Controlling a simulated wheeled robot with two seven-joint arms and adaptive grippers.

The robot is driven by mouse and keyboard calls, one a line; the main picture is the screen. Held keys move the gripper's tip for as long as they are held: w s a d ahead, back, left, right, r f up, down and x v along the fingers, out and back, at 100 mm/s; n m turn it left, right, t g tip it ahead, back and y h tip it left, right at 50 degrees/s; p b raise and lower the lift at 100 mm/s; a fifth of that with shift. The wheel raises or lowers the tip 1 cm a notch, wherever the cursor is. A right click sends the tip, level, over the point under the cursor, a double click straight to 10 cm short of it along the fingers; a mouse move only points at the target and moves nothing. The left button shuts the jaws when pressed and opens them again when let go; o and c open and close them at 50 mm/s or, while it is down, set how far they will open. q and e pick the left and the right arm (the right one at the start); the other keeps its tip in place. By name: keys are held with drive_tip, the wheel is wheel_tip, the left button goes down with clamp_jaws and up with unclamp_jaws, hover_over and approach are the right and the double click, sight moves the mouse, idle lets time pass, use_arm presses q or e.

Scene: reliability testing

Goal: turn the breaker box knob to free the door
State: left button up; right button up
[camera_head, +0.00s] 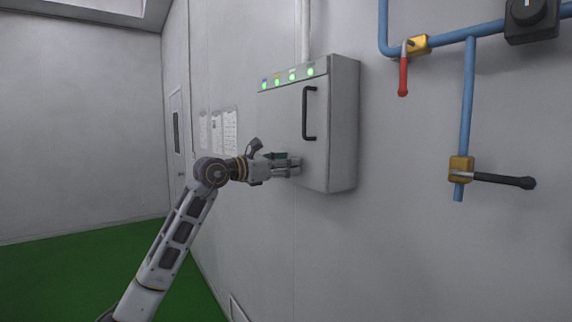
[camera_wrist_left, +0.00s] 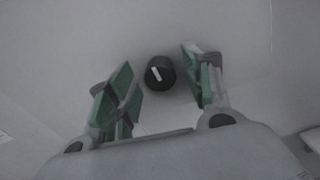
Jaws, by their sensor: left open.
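The breaker box (camera_head: 341,130) is a grey cabinet on the wall, with a black door handle (camera_head: 310,113) and its door shut. The knob (camera_wrist_left: 160,74) is round and black with a white mark, seen in the left wrist view on the pale door face. In the head view the knob is hidden behind my left gripper (camera_head: 292,166), which is at the lower part of the door. In the left wrist view my left gripper (camera_wrist_left: 165,86) is open, with one green-padded finger on each side of the knob, apart from it. My right gripper is not in view.
Several green lights (camera_head: 293,74) line the top of the box. Blue pipes (camera_head: 468,90) with a red-handled valve (camera_head: 404,75) and a black-handled valve (camera_head: 500,179) are on the wall to the right. Papers (camera_head: 218,133) hang left of the box. The green floor (camera_head: 70,275) is clear.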

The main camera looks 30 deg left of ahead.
use_arm(q)
drive_tip(key=c, duration=1.1)
drive_tip(key=shift+o, duration=0.2)
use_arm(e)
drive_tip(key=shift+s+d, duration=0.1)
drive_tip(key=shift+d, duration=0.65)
use_arm(q)
drive_tip(key=shift+m, duration=0.3)
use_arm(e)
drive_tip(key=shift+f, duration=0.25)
use_arm(q)
drive_tip(key=m+b, duration=0.4)
drive_tip(key=m, duration=0.7)
drive_tip(key=shift+f+m, duration=0.1)
drive_tip(key=shift+m, duration=0.3)
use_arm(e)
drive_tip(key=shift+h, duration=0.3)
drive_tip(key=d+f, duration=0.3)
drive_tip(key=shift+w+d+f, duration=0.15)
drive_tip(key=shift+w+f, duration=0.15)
